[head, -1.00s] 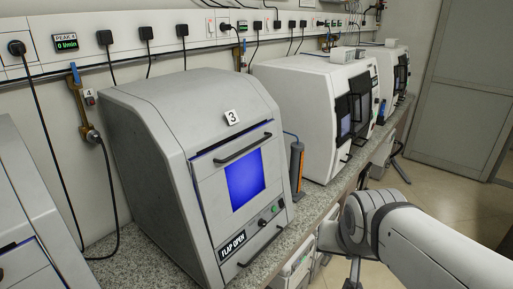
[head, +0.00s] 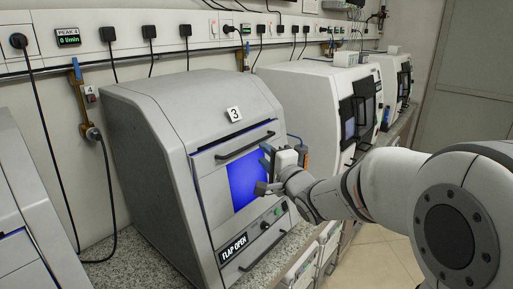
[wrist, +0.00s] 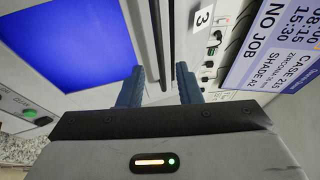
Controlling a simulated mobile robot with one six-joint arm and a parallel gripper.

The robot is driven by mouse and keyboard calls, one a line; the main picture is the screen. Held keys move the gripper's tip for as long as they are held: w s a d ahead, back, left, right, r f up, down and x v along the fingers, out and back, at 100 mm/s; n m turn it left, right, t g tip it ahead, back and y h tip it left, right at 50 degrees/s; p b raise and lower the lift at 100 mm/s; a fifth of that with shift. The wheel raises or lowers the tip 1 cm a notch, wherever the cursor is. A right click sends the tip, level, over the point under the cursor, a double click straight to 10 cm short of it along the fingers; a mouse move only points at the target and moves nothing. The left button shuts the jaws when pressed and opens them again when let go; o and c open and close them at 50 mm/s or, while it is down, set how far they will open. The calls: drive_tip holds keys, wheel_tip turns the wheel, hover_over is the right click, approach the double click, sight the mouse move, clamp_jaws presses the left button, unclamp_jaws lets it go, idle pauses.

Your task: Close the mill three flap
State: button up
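Mill three is the grey machine (head: 150,140) marked with a 3 plate (head: 234,114). Its front flap (head: 208,190) carries a glowing blue window (head: 243,182) and a dark bar handle (head: 245,146) along its upper edge. A blue-lit gap shows above the flap, and a label (head: 233,248) reads FLAP OPEN. My gripper (head: 265,169) is in front of the window's right side, below the handle's right end. In the wrist view my gripper (wrist: 158,86) is open, blue fingers apart. A dark bar appears between them; I cannot tell whether they touch it.
Other white mills (head: 310,105) stand along the bench to the right. Another grey machine (head: 25,220) is at the left edge. A screen reading NO JOB (wrist: 275,45) shows in the wrist view. Knobs and buttons (head: 270,220) sit below the window. Floor is open at right.

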drive_tip(key=p+x, duration=0.1)
drive_tip(key=x, duration=0.5)
drive_tip(key=shift+w, duration=0.2)
clamp_jaws()
idle(0.4)
